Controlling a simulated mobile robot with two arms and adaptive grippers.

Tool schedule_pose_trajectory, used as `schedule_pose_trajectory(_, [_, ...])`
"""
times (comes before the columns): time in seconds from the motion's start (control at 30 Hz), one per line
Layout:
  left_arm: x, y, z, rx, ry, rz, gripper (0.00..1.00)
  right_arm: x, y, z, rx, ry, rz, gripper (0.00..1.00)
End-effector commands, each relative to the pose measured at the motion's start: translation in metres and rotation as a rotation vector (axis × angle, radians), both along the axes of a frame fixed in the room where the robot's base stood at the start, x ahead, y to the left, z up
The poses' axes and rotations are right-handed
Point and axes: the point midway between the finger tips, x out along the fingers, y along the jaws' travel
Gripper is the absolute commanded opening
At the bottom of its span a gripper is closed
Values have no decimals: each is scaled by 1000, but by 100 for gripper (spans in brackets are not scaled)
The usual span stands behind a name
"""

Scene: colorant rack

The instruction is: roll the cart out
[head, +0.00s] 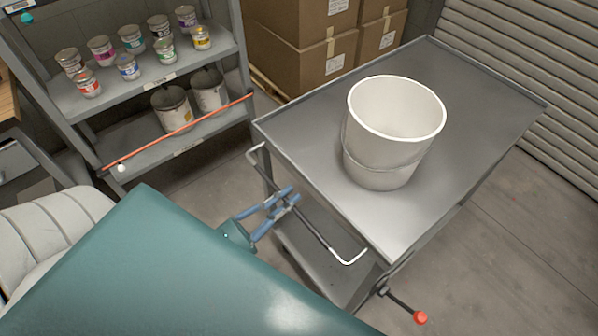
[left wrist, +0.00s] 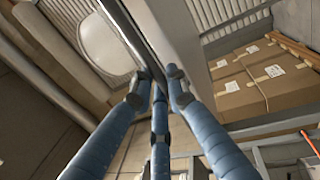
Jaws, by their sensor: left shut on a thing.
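The grey metal cart (head: 485,105) stands right of centre in the head view, with a flat top and a lower shelf. A white bucket (head: 395,110) stands upright on its top. The cart's push handle (head: 318,232) is a thin bar along its near left side. My left gripper (head: 290,198) is shut on this handle. In the left wrist view, the blue fingers of my left gripper (left wrist: 156,90) close around the bar (left wrist: 140,42). A lever with a red knob (head: 420,317) sticks out at the cart's near lower corner. The cart's wheels are hidden. My right gripper is not in view.
A grey shelf rack (head: 215,55) with several small paint cans and two larger pails stands at the left, with an orange bar (head: 190,130) across it. Stacked cardboard boxes (head: 290,45) and a ribbed shutter (head: 540,60) are behind the cart. Bare floor (head: 500,250) shows at the right.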

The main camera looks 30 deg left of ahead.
Motion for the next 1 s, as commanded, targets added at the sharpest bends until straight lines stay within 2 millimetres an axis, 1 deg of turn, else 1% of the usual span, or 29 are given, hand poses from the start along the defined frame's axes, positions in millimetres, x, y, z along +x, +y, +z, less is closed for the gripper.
schedule_pose_trajectory(0.03, [-9, 1, -5, 4, 17, -4, 0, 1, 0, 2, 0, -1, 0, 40])
schedule_pose_trajectory(0.1, [-16, 4, -5, 3, 16, -4, 0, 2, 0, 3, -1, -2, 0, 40])
schedule_pose_trajectory(0.3, [-27, 8, -5, 4, 15, -3, 0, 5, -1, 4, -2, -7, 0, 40])
schedule_pose_trajectory(0.73, [-30, 9, -6, 3, 14, -3, 0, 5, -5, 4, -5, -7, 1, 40])
schedule_pose_trajectory(0.77, [-30, 9, -6, 3, 14, -3, 16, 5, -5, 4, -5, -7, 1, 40])
schedule_pose_trajectory(0.83, [-30, 9, -6, 3, 14, -3, 30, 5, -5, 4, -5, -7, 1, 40])
schedule_pose_trajectory(1.0, [-29, 10, -4, 2, 8, -1, 32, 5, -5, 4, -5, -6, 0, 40])
